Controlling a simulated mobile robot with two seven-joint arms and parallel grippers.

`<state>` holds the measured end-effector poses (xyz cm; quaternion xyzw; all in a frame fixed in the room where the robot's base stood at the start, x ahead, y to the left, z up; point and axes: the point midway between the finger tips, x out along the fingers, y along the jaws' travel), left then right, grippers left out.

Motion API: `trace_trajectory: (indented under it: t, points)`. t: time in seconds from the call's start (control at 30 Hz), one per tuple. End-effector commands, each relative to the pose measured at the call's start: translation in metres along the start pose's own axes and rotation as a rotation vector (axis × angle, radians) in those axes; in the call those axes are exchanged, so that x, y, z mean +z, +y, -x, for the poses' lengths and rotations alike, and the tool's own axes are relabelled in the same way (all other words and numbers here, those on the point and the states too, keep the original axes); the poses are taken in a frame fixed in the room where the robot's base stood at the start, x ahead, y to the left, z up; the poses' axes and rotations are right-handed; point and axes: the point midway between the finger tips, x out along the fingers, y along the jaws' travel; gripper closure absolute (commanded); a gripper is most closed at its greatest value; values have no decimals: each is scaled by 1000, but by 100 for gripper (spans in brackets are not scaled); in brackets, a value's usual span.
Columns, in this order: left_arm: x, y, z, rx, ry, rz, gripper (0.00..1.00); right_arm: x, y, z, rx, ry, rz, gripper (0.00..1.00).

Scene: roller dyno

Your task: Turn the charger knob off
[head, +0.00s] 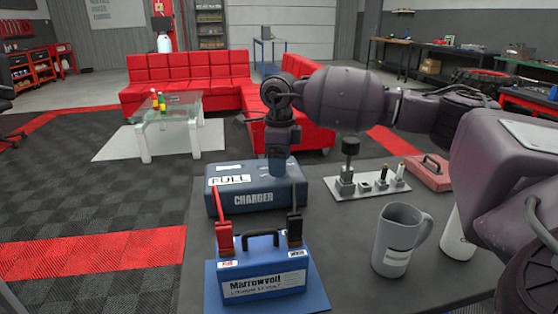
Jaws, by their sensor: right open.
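The charger (256,198) is a dark blue box on the dark table, with a white FULL label (229,180) on its top. My right gripper (279,168) points down at the right part of the charger's top, very close to it. Its jaws are open; I cannot tell whether they touch anything. The knob is not clearly visible and may be hidden by the gripper. A red clamp (223,237) and a black clamp (294,230) sit at the blue battery (262,283) in front of the charger. My left gripper is not in view.
Right of the charger, a pale plate (345,192) carries several small parts. A grey mug (396,245), a white cup (455,238) and a red case (428,175) stand further right. Bare table (345,265) lies between battery and mug. A red sofa (190,75) is behind.

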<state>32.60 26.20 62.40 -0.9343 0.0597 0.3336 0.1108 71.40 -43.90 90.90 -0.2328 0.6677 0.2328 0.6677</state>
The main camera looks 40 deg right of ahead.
Motion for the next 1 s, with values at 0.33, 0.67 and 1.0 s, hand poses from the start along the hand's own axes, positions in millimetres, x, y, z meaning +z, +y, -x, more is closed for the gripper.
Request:
trace_trajectory:
  t: [0.33, 0.67, 1.0]
  points:
    - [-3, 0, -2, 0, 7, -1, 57, 0, 0, 0, 0, 0, 0, 61]
    - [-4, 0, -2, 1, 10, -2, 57, 0, 0, 1, 0, 0, 18, 77]
    - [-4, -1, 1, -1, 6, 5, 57, 0, 0, 2, -1, -2, 193, 77]
